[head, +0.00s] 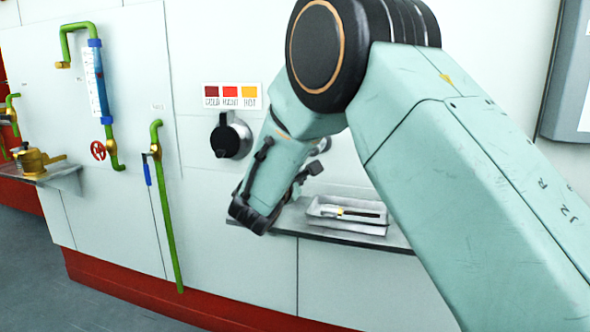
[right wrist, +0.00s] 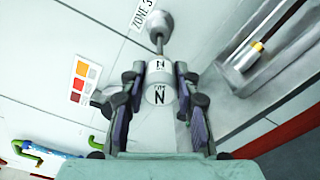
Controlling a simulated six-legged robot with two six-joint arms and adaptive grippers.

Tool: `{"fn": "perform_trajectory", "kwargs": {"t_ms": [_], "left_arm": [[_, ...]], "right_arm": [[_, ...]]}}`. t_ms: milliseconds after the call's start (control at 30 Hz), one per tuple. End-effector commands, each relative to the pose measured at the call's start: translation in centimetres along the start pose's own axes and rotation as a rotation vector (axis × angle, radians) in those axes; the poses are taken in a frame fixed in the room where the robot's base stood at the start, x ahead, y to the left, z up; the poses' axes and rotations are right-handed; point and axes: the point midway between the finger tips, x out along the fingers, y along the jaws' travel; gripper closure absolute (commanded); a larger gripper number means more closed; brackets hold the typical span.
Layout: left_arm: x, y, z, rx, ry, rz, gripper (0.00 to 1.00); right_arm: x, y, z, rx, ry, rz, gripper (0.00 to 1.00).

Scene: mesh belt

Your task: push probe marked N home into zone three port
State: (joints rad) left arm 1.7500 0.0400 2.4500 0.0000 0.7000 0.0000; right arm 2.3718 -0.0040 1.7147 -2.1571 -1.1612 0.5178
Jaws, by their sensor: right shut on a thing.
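The probe marked N (right wrist: 159,92) is a pale cylinder with a black N on its end and side. My right gripper (right wrist: 160,74) is shut on it, with dark fingers on both sides. A thin metal stem runs from the probe to a round grey fitting (right wrist: 157,22) on the wall, beside the "ZONE 3" label (right wrist: 143,12). The stem meets the fitting in the picture; how deep it sits I cannot tell. The probe body stands apart from the fitting. In the head view my right arm hides most of this spot. My left gripper is not in view.
A shelf (head: 287,217) below carries a pale tray (head: 322,222) holding a yellow-and-dark item (head: 350,212). Left of my right arm are a black knob (head: 228,139) and a colour chart (head: 232,96). Green pipes (head: 168,215) stand further left.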

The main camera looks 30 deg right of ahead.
Motion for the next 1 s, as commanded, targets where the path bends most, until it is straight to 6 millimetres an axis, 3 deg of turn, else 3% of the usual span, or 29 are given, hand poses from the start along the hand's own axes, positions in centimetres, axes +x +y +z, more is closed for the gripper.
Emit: {"fn": "perform_trajectory", "kwargs": {"t_ms": [1000], "left_arm": [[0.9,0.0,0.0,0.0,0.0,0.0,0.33]], "right_arm": [[2.2,0.0,0.1,0.0,-0.002,0.002,0.97]]}}
